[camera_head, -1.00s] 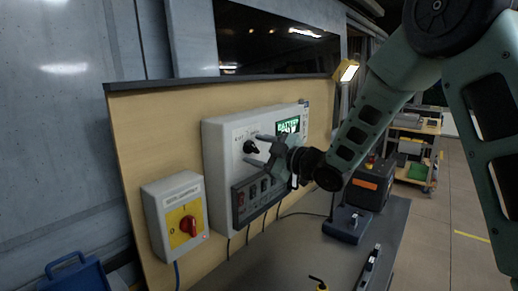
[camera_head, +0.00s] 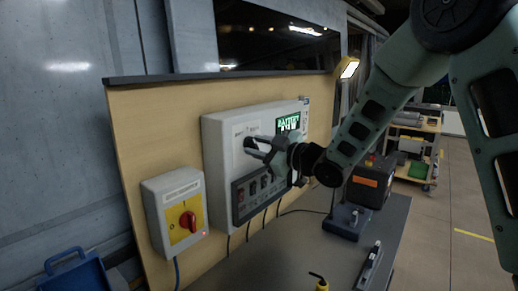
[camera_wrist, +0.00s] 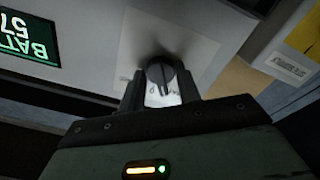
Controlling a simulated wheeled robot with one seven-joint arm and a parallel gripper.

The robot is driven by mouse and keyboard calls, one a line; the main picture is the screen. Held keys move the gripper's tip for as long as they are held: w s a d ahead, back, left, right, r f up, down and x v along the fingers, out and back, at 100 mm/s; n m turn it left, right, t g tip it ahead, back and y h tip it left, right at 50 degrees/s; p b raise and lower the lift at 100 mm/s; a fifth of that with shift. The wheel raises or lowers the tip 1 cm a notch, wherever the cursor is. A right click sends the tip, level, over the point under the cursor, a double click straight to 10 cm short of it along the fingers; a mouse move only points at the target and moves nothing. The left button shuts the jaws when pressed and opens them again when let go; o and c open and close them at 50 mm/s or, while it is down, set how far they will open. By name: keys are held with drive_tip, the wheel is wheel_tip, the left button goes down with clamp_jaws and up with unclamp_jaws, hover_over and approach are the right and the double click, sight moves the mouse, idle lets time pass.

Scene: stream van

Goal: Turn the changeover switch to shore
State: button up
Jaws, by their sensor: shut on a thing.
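The changeover switch is a small dark knob (camera_wrist: 160,74) on the upper left of the white panel box (camera_head: 222,150). In the wrist view my gripper (camera_wrist: 160,92) has one finger on each side of the knob and is shut on it. In the head view my gripper (camera_head: 257,148) reaches the panel from the right and mostly covers the knob. The labels around the knob are too small or too hidden to read. A green-lit display (camera_head: 288,124) reading "BATTERY" sits right of the knob; the wrist view shows it at the left edge (camera_wrist: 28,38).
A grey box with a red rotary handle on a yellow plate (camera_head: 187,222) is mounted lower left; a small red light shows on it. A row of breakers (camera_head: 258,190) sits below my gripper. A dark bench (camera_head: 300,250) holds a blue-grey device (camera_head: 348,220) and tools.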

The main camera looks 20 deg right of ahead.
drive_tip(key=m, duration=0.3)
drive_tip(key=shift+m, duration=0.3)
drive_tip(key=m, duration=0.4)
drive_tip(key=shift+m+p, duration=0.3)
drive_tip(key=shift+p, duration=0.05)
drive_tip(key=m+p, duration=0.1)
drive_tip(key=m, duration=0.2)
drive_tip(key=shift+s+m, duration=0.1)
drive_tip(key=shift+m, duration=0.2)
drive_tip(key=shift+a+m+p, duration=0.1)
drive_tip(key=shift+m+p, duration=0.95)
drive_tip(key=shift+m, duration=0.75)
drive_tip(key=o, duration=0.9)
drive_tip(key=shift+o, duration=0.2)
